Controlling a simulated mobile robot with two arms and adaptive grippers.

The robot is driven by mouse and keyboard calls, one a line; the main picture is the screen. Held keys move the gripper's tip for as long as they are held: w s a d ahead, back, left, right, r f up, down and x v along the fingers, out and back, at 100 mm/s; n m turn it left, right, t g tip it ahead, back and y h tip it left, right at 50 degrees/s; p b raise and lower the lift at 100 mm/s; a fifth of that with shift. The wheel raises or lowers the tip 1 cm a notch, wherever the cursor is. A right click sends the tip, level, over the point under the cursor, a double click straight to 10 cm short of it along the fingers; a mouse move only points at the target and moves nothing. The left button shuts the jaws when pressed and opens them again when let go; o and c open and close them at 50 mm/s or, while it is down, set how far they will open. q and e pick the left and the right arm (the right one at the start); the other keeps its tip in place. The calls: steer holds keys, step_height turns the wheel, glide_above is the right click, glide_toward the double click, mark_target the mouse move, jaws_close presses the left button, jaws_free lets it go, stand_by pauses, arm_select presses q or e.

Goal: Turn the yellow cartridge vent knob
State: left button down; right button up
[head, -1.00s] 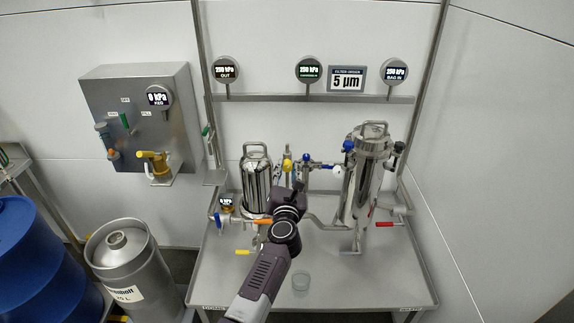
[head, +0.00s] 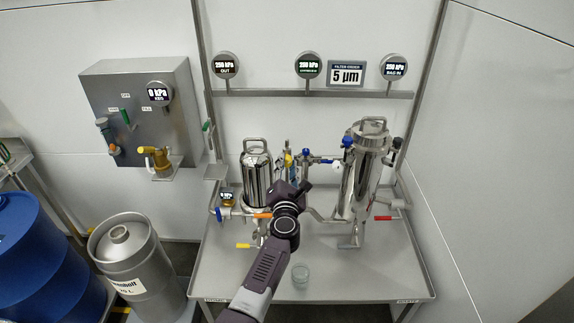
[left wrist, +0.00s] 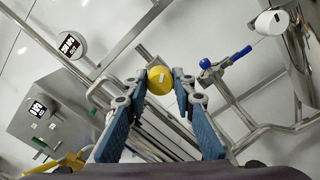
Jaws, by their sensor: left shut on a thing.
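The yellow cartridge vent knob (left wrist: 160,80) is a round cap with a pale mark on its face. In the left wrist view it sits between the two blue-padded fingertips of my left gripper (left wrist: 161,77), which is shut on it. In the head view the knob (head: 288,160) shows small beside the left steel cartridge housing (head: 256,172), just beyond my gripper. My left wrist hides part of the piping below it. My right gripper is in neither view.
A taller steel bag housing (head: 364,180) stands to the right on the steel bench (head: 385,265). Blue-handled valves (head: 318,158) sit between the housings. A glass beaker (head: 300,273) stands near the bench front. A keg (head: 135,265) is at the left.

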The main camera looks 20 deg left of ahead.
arm_select(q)
steer(key=c, duration=1.6)
jaws_free()
